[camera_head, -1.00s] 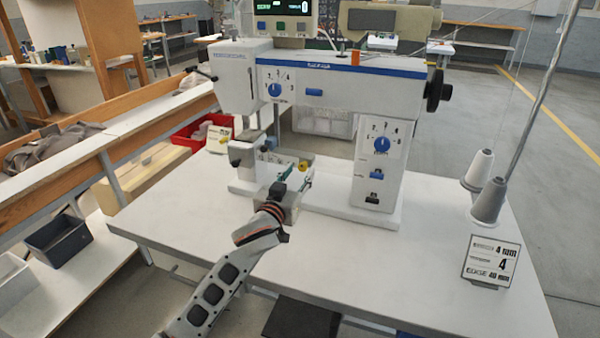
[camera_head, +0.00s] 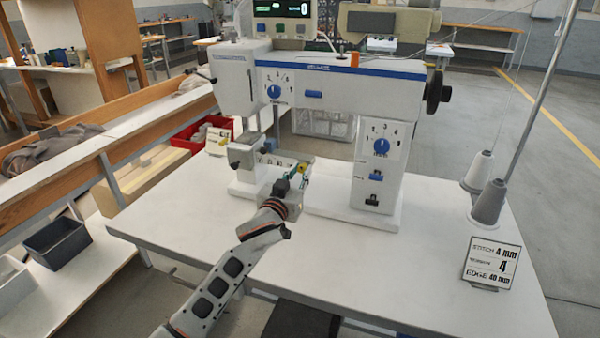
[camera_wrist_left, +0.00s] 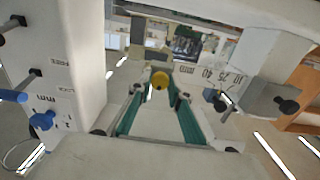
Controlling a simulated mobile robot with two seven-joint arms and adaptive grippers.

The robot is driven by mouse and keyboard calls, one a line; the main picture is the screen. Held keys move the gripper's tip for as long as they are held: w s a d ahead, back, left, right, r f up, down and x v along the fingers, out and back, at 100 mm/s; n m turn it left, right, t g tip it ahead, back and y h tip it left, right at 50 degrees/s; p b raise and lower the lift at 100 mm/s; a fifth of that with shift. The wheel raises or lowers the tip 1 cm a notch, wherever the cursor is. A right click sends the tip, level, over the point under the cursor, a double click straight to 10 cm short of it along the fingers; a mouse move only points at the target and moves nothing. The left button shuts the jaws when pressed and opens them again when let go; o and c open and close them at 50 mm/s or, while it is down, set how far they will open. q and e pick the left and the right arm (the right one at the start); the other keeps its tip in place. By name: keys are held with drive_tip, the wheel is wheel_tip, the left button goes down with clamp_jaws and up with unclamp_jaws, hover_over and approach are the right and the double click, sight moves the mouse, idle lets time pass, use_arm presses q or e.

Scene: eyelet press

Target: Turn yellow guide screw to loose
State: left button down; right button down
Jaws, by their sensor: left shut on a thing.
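The yellow guide screw (camera_wrist_left: 159,80) is a small round knob at the centre of the wrist view. In the head view the yellow screw (camera_head: 303,171) shows only as a small patch at the bed of the white and blue machine (camera_head: 335,85). My left gripper (camera_head: 297,174) reaches it from the front. In the wrist view the green-padded fingers of the left gripper (camera_wrist_left: 160,83) close in on both sides of the knob, shut on it. The exact finger contact is small and partly hidden. My right gripper is not in view.
A number scale (camera_wrist_left: 222,76) lies beside the screw. The machine's column (camera_head: 378,165) stands to the right. A sign (camera_head: 491,263) reading stitch 4 mm and edge 40 mm and thread cones (camera_head: 489,202) stand on the right. The white tabletop (camera_head: 400,260) in front is clear.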

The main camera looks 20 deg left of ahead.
use_arm(q)
drive_tip(key=shift+r+m+p, duration=0.2)
drive_tip(key=shift+m+p, duration=0.4)
drive_tip(key=shift+m, duration=0.1)
drive_tip(key=shift+m+p, duration=0.55)
drive_tip(key=shift+m, duration=0.25)
drive_tip(key=shift+m+p, duration=0.65)
drive_tip(key=shift+m, duration=0.45)
drive_tip(key=shift+f+m+p, duration=0.1)
drive_tip(key=shift+m+p, duration=0.3)
drive_tip(key=shift+m, duration=1)
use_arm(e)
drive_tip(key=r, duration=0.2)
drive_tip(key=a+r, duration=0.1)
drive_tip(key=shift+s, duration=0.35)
use_arm(q)
drive_tip(key=shift+f, duration=0.1)
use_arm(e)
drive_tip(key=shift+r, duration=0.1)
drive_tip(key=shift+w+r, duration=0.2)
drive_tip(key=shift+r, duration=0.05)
use_arm(q)
drive_tip(key=c, duration=1.8)
unclamp_jaws()
drive_tip(key=shift+c, duration=0.2)
